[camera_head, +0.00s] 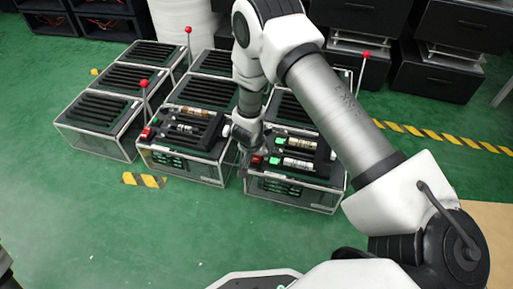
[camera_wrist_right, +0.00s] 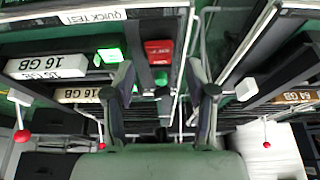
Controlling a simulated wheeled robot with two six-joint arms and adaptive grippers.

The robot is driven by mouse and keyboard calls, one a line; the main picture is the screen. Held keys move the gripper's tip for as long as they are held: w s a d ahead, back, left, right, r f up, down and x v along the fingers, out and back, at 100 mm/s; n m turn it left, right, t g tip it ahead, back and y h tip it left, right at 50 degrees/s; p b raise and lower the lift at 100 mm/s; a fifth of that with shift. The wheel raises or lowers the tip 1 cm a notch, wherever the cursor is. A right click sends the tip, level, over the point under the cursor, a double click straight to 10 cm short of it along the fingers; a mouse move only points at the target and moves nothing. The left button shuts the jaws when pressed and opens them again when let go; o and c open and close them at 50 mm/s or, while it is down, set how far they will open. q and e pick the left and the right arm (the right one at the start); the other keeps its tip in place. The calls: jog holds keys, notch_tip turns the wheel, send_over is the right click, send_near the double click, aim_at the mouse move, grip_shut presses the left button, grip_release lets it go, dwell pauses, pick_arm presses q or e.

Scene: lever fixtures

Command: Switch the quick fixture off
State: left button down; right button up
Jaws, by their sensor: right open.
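The quick fixture is the front right box (camera_head: 298,205) in the head view, glass-sided with a dark top and memory sticks. Its upside-down "QUICK TEST" label (camera_wrist_right: 92,15) shows in the right wrist view. A red block (camera_wrist_right: 158,47) sits at its corner beside a lit green light (camera_wrist_right: 108,55); the red block also shows in the head view (camera_head: 257,159). My right gripper (camera_wrist_right: 162,98) is open and empty, its fingers either side of the line to the red block. In the head view it is over the gap at the fixture's left edge, partly hidden by my arm.
A similar box (camera_head: 180,165) stands close on the left, with a red-knobbed lever (camera_head: 144,84). Another red-knobbed lever (camera_head: 366,54) rises behind the quick fixture. More ribbed boxes stand behind. The green floor in front is clear.

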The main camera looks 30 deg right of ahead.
aim_at(257, 157)
jog(key=x, duration=0.3)
jog(key=shift+b, duration=0.4)
pick_arm(q)
jog(key=shift+f, duration=0.8)
pick_arm(e)
grip_shut()
pick_arm(q)
jog(key=shift+f, duration=0.1)
pick_arm(e)
jog(key=shift+s+a+t+h, duration=0.15)
jog(key=shift+a+t+h, duration=0.05)
jog(key=shift+t+h, duration=0.5)
pick_arm(q)
jog(key=shift+r, duration=0.2)
pick_arm(e)
jog(key=shift+s+a+f+t+h, duration=0.1)
jog(key=shift+t+h, duration=0.5)
jog(key=shift+h, duration=0.1)
jog(key=shift+s+a+f+t+h, duration=0.1)
jog(key=shift+a+t+h, duration=0.05)
jog(key=shift+t+h, duration=0.5)
